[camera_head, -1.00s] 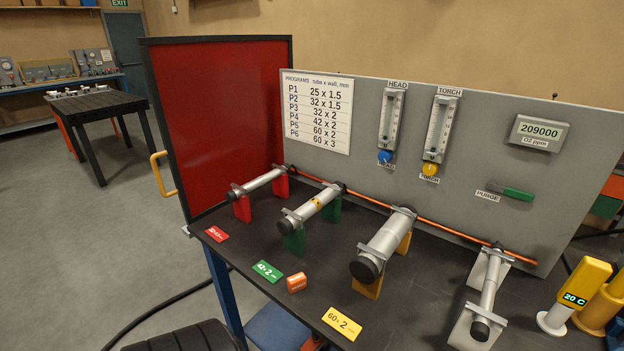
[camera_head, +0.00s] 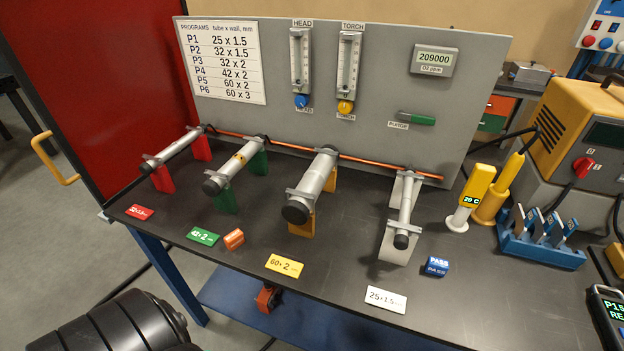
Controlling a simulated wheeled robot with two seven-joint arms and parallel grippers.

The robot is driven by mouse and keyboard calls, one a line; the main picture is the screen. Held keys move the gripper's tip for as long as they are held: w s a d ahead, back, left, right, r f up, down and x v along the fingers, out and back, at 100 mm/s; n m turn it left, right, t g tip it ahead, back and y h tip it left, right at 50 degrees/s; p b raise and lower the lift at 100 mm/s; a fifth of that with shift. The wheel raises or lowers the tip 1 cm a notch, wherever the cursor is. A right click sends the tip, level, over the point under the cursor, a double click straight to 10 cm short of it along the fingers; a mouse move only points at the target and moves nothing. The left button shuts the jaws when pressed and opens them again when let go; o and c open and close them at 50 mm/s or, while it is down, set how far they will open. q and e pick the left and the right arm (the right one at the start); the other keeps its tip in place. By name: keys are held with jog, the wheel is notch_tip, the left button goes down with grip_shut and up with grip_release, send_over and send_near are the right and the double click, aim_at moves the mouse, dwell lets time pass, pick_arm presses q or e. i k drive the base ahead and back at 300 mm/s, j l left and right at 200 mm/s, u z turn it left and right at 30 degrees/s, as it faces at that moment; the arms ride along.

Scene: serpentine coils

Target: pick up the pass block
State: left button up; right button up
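The pass block (camera_head: 436,267) is a small blue block with white "PASS" lettering. It sits on the dark bench top, right of the white "25 x 1.5" label (camera_head: 386,299) and right of the white stand (camera_head: 394,245) that holds a thin tube. Nothing touches it from above.
An orange block (camera_head: 233,239) lies beside the green label (camera_head: 203,236). Tubes on red, green and yellow stands line the back. A yellow thermometer (camera_head: 473,192), a blue rack (camera_head: 540,245) and a yellow machine (camera_head: 580,130) stand right.

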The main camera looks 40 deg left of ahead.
aim_at(434, 265)
jog(key=k+z, duration=0.2)
jog(key=z, duration=0.25)
jog(key=k+z, duration=0.15)
jog(key=z, duration=0.3)
jog(key=k+l+z, duration=0.1)
jog(key=z, duration=0.35)
jog(key=k, duration=0.1)
